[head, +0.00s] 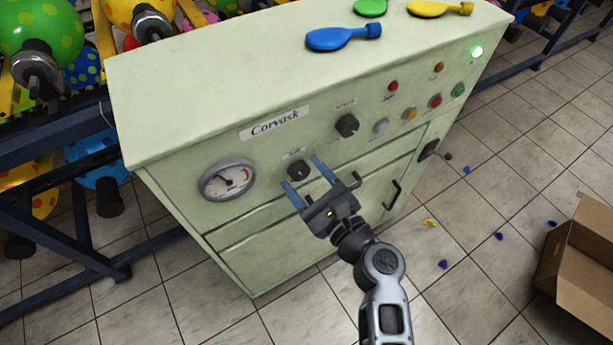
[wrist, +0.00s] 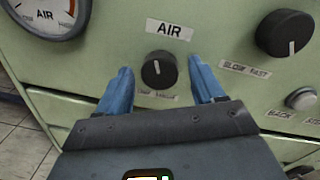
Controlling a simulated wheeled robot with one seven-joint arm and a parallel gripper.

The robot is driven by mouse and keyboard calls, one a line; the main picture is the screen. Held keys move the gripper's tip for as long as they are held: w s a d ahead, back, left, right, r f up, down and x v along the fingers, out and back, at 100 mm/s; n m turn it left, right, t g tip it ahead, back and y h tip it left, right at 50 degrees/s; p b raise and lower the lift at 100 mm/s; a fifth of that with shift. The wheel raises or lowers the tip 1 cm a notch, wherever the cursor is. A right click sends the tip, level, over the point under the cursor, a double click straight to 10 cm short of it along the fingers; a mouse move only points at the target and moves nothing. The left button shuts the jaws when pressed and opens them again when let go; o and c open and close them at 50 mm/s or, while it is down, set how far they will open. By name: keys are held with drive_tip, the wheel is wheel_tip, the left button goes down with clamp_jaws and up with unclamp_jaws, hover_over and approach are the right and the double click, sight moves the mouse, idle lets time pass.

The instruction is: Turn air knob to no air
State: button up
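The air knob (head: 299,169) is a round black dial on the pale green cabinet front. My gripper (head: 305,176) is open with blue fingers, in front of the knob. In the wrist view my gripper (wrist: 161,82) has one finger to each side of the knob, low and apart from it. Nothing is held.
The air gauge (head: 227,180) is left of the knob. A second black knob (head: 346,125), marked slow and fast, is to the right, beside several coloured buttons. Deflated balloons, one blue (head: 338,38), lie on the cabinet top. A cardboard box (head: 580,255) stands on the floor.

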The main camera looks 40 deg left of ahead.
drive_tip(key=c, duration=1)
drive_tip(key=shift+f+n+b, duration=0.1)
drive_tip(key=shift+n+b, duration=0.2)
drive_tip(key=shift+b, duration=0.05)
drive_tip(key=n+b, duration=0.3)
drive_tip(key=shift+f+n, duration=0.1)
drive_tip(key=shift+n, duration=0.3)
drive_tip(key=n+b, duration=0.4)
drive_tip(key=n, duration=0.2)
drive_tip(key=shift+h+b, duration=0.3)
drive_tip(key=shift+b, duration=0.1)
drive_tip(key=n+b, duration=0.3)
drive_tip(key=shift+s+n, duration=0.1)
drive_tip(key=shift+n, duration=0.2)
drive_tip(key=n+b, duration=0.3)
drive_tip(key=shift+t, duration=0.3)
drive_tip(key=n+b, duration=0.1)
drive_tip(key=n, duration=0.1)
drive_tip(key=n+b, duration=0.2)
drive_tip(key=shift+s+t+h, duration=0.1)
drive_tip(key=shift+t+h, duration=0.2)
drive_tip(key=shift+n, duration=0.3)
